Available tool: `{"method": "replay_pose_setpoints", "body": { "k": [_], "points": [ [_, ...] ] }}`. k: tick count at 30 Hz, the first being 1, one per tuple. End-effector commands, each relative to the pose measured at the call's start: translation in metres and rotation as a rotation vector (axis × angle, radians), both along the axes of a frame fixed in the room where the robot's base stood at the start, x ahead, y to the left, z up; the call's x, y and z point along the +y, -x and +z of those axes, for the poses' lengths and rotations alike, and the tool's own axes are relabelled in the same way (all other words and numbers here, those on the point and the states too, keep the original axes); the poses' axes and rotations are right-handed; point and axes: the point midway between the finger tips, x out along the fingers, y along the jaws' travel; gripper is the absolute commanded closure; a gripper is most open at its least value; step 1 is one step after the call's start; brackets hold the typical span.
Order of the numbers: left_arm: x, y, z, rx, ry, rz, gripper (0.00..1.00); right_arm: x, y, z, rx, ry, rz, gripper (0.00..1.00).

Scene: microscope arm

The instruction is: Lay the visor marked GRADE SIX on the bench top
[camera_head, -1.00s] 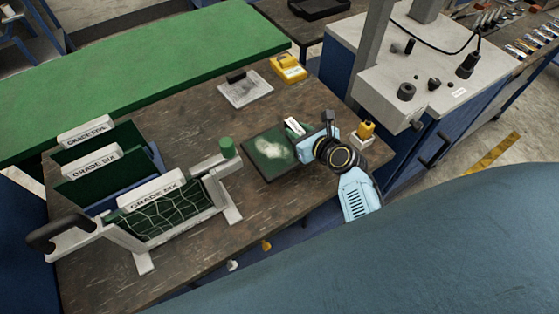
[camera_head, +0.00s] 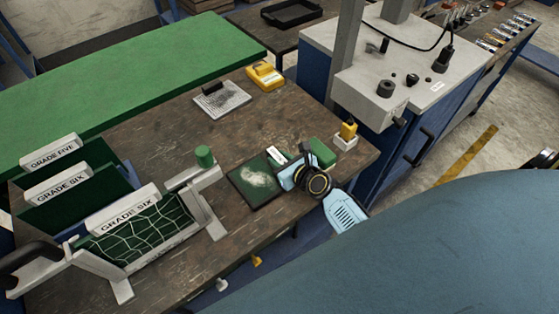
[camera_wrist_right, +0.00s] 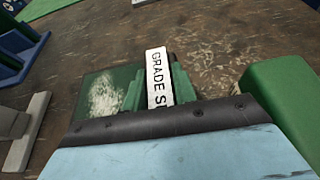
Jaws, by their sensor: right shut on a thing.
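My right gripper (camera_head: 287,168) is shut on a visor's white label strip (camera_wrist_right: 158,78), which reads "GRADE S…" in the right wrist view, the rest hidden. Beside the label is a dark green panel (camera_head: 257,182) with a pale smudge; it seems to be the same visor, flat and low at the bench top. I cannot tell whether it touches the wood. A second GRADE SIX label (camera_head: 124,209) sits on a net-patterned green panel (camera_head: 140,238) in a grey frame. Another GRADE SIX label (camera_head: 58,183) stands in the rack at left. My left gripper is not in view.
A GRADE FIVE label (camera_head: 50,153) stands behind in the rack. A green block (camera_head: 321,153) and a yellow-topped item (camera_head: 347,133) are right of the gripper. A grey plate (camera_head: 221,99) and yellow device (camera_head: 264,76) lie at the back. The mid-bench wood (camera_head: 150,130) is clear.

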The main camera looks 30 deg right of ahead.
Motion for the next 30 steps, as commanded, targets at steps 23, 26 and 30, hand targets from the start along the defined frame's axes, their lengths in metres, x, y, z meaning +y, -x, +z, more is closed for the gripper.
{"method": "replay_pose_setpoints", "body": {
  "k": [23, 26, 30],
  "points": [
    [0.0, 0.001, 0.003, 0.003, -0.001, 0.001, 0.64, 0.0, 0.0, 0.003, 0.0, 0.0, 0.001, 0.51],
    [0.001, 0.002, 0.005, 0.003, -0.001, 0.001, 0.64, -0.001, 0.015, 0.007, 0.002, -0.002, 0.0, 0.51],
    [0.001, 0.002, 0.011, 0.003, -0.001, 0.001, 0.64, -0.005, 0.042, 0.018, 0.003, -0.001, 0.001, 0.51]
  ]
}}
